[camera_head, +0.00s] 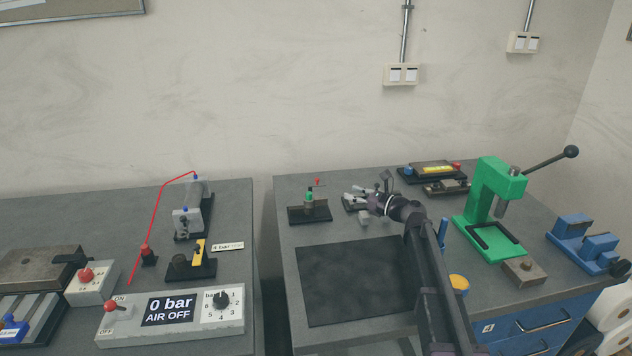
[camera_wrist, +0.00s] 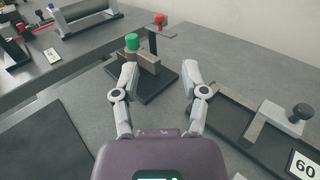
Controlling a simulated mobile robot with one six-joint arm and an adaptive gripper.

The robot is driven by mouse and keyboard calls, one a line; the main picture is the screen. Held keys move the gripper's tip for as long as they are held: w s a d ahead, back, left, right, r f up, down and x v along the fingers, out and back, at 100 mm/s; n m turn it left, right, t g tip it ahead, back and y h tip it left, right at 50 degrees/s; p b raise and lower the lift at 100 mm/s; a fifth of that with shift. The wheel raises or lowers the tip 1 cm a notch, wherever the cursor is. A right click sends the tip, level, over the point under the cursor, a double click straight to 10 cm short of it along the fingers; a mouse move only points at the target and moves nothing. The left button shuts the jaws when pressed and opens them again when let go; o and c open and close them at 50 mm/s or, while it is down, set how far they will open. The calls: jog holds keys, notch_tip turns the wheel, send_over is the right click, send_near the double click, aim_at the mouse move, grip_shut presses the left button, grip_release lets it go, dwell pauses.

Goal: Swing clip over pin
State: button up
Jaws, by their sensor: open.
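A small fixture on a black base (camera_wrist: 150,84) stands beyond my gripper. It carries a green-topped pin (camera_wrist: 132,42), a brownish upright block (camera_wrist: 145,60) and a thin flat clip (camera_wrist: 161,33) with a red knob (camera_wrist: 160,19). The clip sits high and points right, away from the green pin. The head view also shows the fixture base (camera_head: 310,213), the green pin (camera_head: 309,195) and the red knob (camera_head: 318,181). My gripper (camera_wrist: 160,76) is open, with its fingers spread and nothing between them. In the head view my gripper (camera_head: 350,196) is right of the fixture.
A black fixture with a grey clamp (camera_wrist: 282,120) and a "60" label lies right of my gripper. A dark mat (camera_head: 355,280) lies in front. A green press (camera_head: 486,205) stands right. A gap separates the left bench (camera_head: 235,220) from this one.

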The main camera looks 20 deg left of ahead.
aim_at(317, 180)
jog(key=x, duration=1.3)
jog(key=shift+a, duration=0.3)
grip_shut()
